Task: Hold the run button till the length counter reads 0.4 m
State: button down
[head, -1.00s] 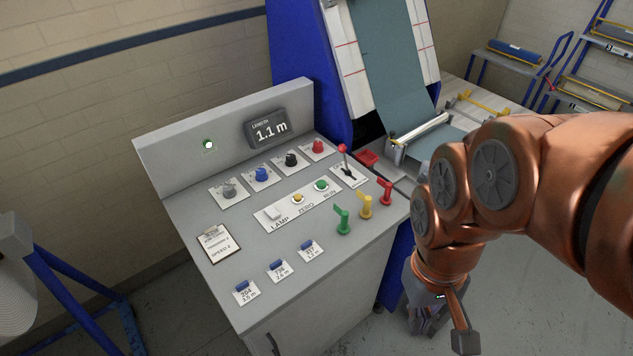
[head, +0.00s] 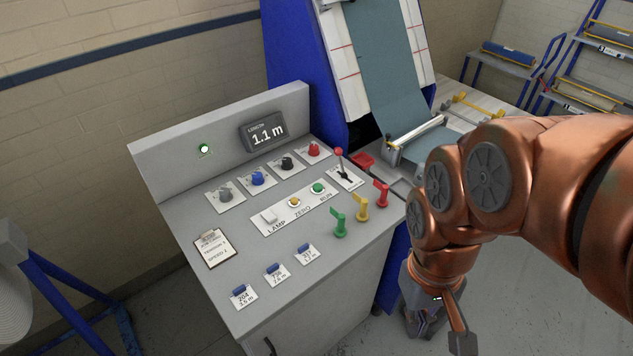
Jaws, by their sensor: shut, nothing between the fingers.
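The green run button (head: 317,188) sits at the right end of a white plate labelled LAMP, ZERO and RUN on the sloping console. Nothing touches it. The length counter (head: 264,132) on the console's back panel reads 1.1 m. The yellow zero button (head: 294,202) is left of the run button. My gripper (head: 424,326) hangs low to the right of the console, below its top and well apart from the run button. It points down, shut and empty, partly hidden by my arm.
Green (head: 340,224), yellow (head: 361,208) and red (head: 381,193) levers stand along the console's right edge. A red-knobbed lever (head: 340,160) stands behind the run button. Several coloured knobs line the back. A clipboard (head: 214,248) lies at left. Teal cloth (head: 385,75) runs down the machine behind.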

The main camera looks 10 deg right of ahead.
aim_at(318, 187)
jog(key=k, duration=1.25)
jog(key=u, duration=0.85)
jog(key=i, duration=0.8)
jog(key=u, duration=0.35)
jog(key=i, duration=0.75)
jog(key=z, duration=0.3)
